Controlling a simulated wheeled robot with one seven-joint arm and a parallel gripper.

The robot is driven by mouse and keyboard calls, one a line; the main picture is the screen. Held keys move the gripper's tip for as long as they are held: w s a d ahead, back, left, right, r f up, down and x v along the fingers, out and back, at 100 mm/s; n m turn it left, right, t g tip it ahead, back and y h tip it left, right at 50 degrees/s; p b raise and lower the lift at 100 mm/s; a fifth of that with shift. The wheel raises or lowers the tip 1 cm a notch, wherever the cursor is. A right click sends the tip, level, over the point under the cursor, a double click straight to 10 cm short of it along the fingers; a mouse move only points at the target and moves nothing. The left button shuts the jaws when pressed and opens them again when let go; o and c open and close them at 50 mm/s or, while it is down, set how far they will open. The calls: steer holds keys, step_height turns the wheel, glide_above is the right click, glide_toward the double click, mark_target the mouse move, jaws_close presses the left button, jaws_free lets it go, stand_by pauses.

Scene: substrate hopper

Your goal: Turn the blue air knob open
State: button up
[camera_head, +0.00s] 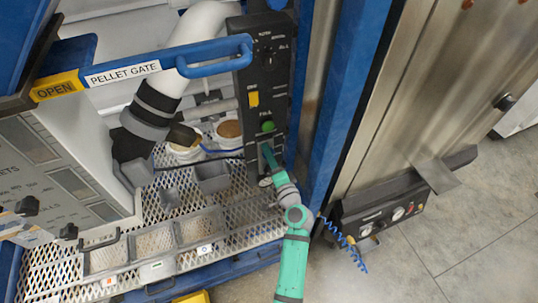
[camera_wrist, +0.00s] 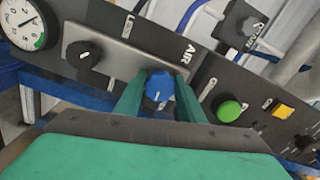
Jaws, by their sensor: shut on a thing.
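The blue air knob (camera_wrist: 160,88) sits on a grey plate of the dark control panel, below the label AIR, in the wrist view. A white pointer mark shows on its face. My gripper (camera_wrist: 153,98) has its two green fingers on either side of the knob, shut on it. In the head view my green arm reaches up to the lower part of the black panel (camera_head: 262,90), and my gripper (camera_head: 268,155) is against it. The knob is hidden there behind my gripper.
In the wrist view, a black knob (camera_wrist: 84,55) and a round gauge (camera_wrist: 22,24) lie left of the blue knob. A green button (camera_wrist: 229,108) and a yellow switch (camera_wrist: 283,106) lie right. In the head view, the blue PELLET GATE handle (camera_head: 215,57) crosses the upper left, and a blue post (camera_head: 345,110) stands right.

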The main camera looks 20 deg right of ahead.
steer(key=n, duration=0.4)
steer(key=shift+f+n, duration=0.1)
steer(key=shift+n, duration=1.9)
steer(key=o, duration=1)
steer(key=shift+o, duration=0.2)
steer(key=s, duration=1.1)
steer(key=shift+d, duration=0.15)
steer(key=shift+w, duration=0.1)
